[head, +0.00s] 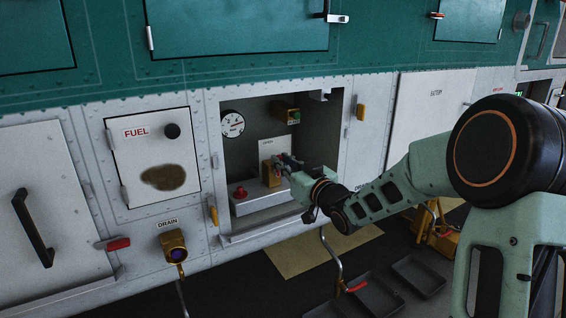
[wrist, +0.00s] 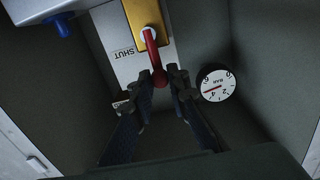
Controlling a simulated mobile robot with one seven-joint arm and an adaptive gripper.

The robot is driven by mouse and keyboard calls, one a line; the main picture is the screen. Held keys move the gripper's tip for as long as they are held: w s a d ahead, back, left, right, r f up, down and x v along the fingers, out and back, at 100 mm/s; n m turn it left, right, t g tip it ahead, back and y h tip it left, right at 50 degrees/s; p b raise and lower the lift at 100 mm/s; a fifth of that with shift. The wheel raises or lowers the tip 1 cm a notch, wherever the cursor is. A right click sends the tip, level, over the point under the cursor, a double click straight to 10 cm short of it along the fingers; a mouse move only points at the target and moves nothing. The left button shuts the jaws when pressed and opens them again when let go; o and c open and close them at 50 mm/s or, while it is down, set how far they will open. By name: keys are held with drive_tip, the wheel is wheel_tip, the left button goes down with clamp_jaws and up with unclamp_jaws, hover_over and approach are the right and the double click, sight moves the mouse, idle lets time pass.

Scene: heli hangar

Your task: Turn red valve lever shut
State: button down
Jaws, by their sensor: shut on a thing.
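The red valve lever (wrist: 154,58) shows in the wrist view, mounted on a brass-yellow block (wrist: 138,12) and pointing down from its pale pivot toward my gripper. A white plate (wrist: 115,45) marked SHUT lies to its left. My gripper (wrist: 163,82) has its two dark fingers on either side of the lever's free end and is shut on it. In the head view my gripper (head: 284,163) reaches into the open bay, at the yellow block (head: 266,173). There the lever is mostly hidden by the gripper.
A pressure gauge (head: 232,124) sits at the bay's upper left, and a red button (head: 240,192) stands on a white box low inside. The bay's walls surround my gripper. A FUEL panel (head: 155,160) is to the left. Trays (head: 375,296) lie on the floor.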

drive_tip(key=shift+w+d+f+m+p, duration=0.65)
drive_tip(key=shift+m+p, duration=0.9)
drive_tip(key=shift+m, duration=1.45)
drive_tip(key=shift+w+d+f+m+p, duration=0.3)
drive_tip(key=shift+d+f+m+p, duration=0.75)
drive_tip(key=shift+m, duration=1.95)
drive_tip(key=shift+w+d+f+m+p, duration=0.5)
drive_tip(key=shift+f+m+p, duration=0.4)
drive_tip(key=shift+m+p, duration=1.6)
drive_tip(key=shift+a+m+b, duration=0.1)
drive_tip(key=shift+m+b, duration=0.4)
drive_tip(key=shift+m, duration=0.1)
drive_tip(key=c, duration=1.8)
unclamp_jaws()
drive_tip(key=shift+c, duration=0.2)
drive_tip(key=v, duration=1.2)
